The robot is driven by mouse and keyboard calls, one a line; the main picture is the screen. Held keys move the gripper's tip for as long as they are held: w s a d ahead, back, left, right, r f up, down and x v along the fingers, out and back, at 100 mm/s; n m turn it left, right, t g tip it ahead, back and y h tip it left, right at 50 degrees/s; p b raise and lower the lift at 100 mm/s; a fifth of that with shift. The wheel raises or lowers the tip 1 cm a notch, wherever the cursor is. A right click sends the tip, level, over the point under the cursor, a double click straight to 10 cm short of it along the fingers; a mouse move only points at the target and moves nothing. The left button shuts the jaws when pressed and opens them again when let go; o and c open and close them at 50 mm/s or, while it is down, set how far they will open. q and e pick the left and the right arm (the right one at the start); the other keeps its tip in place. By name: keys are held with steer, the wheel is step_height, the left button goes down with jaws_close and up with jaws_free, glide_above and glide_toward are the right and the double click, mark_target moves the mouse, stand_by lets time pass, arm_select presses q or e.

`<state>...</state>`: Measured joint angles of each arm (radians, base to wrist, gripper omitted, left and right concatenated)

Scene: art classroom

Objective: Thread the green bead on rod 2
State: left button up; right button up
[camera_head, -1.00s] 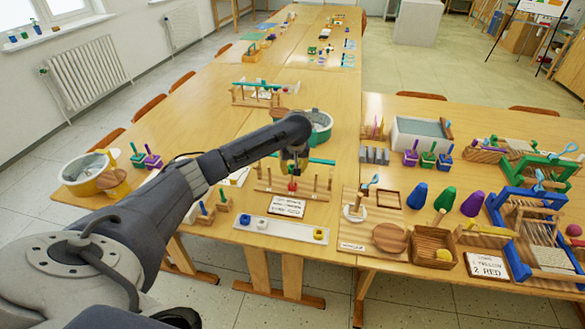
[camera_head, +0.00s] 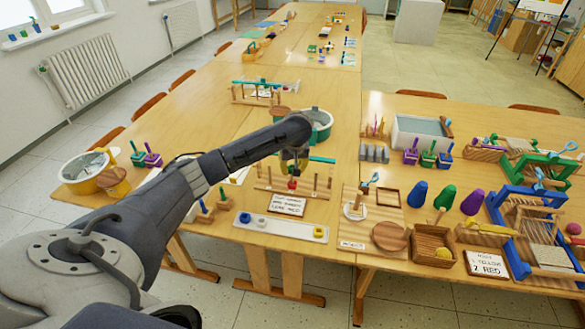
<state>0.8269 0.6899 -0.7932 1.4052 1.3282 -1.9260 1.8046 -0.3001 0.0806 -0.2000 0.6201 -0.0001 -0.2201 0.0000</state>
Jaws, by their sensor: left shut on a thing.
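A wooden rod stand (camera_head: 270,187) with several upright rods is on the table, centre. A red bead (camera_head: 292,184) sits low on one of its rods. My left gripper (camera_head: 293,168) is over the stand, pointing down, just above the red bead. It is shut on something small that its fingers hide. This is most likely the green bead, as none shows on the bead tray. I cannot tell which rod it is lined up with. The white bead tray (camera_head: 285,228) in front holds a blue bead (camera_head: 245,218), a white-and-blue one and a yellow one (camera_head: 318,231). My right gripper is out of view.
A printed card (camera_head: 287,204) lies between stand and tray. A round green-and-white container (camera_head: 322,122) is close behind my left wrist. Small blocks with pegs (camera_head: 205,213) are left of the tray. A wooden board (camera_head: 352,232) with a disc is to the right.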

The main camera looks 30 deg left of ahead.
arm_select(q)
steer(key=o, duration=0.8)
steer(key=shift+o, duration=0.2)
steer(key=v, duration=1.2)
